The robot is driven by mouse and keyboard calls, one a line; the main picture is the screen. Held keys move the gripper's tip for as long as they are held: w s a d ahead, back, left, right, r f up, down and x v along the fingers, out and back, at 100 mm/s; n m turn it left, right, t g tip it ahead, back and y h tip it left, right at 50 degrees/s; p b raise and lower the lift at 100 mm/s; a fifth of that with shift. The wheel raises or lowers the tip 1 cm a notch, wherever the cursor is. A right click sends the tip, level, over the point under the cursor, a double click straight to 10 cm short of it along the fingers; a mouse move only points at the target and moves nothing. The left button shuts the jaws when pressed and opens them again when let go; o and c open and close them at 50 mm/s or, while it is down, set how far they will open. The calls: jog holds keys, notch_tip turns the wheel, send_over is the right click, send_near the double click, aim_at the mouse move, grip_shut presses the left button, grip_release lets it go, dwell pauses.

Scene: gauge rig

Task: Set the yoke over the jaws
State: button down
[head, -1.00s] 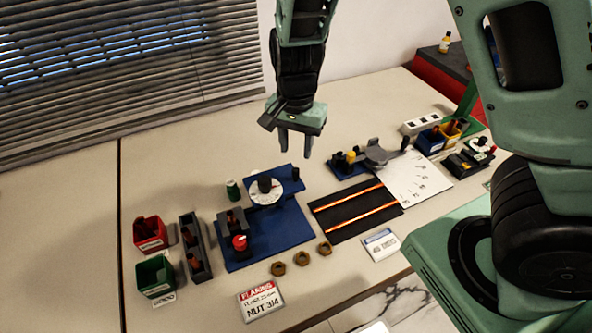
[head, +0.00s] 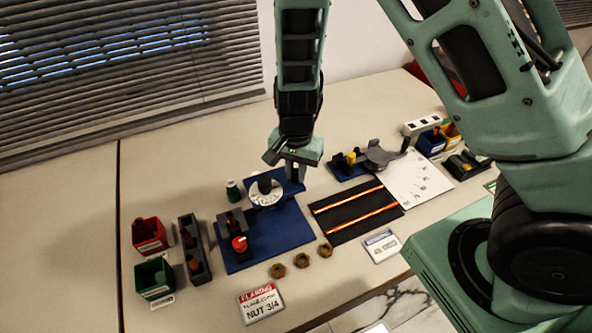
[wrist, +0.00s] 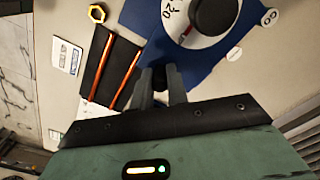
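A blue base plate (head: 272,236) lies on the bench. At its far side a blue piece carries a white dial (head: 267,198) with a black knob (head: 265,183); it looks like the yoke. A dark block with an orange-brown part (head: 232,220) and a red knob (head: 239,245), probably the jaws, stands at the plate's left. My gripper (head: 293,174) is low at the blue piece's right end, where a black post stood in view. In the wrist view, my fingers (wrist: 160,88) flank a dark thing, probably that post; contact is unclear. The dial (wrist: 185,22) also shows there.
A grey rack (head: 206,273) and red (head: 149,236) and green (head: 154,277) bins stand left. Several brass nuts (head: 301,260) lie in front. A black mat with orange rods (head: 356,213) lies right; another blue fixture (head: 345,168) stands behind it.

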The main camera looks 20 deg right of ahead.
aim_at(256, 194)
jog(key=a+p, duration=0.5)
jog(key=a, duration=0.4)
jog(key=shift+a+r, duration=0.15)
jog(key=shift+a, duration=0.35)
jog(key=c, duration=1.4)
grip_release()
jog(key=shift+a, duration=0.15)
jog(key=shift+o, duration=0.2)
notch_tip(256, 194, up, 17)
jog(key=b, duration=0.1)
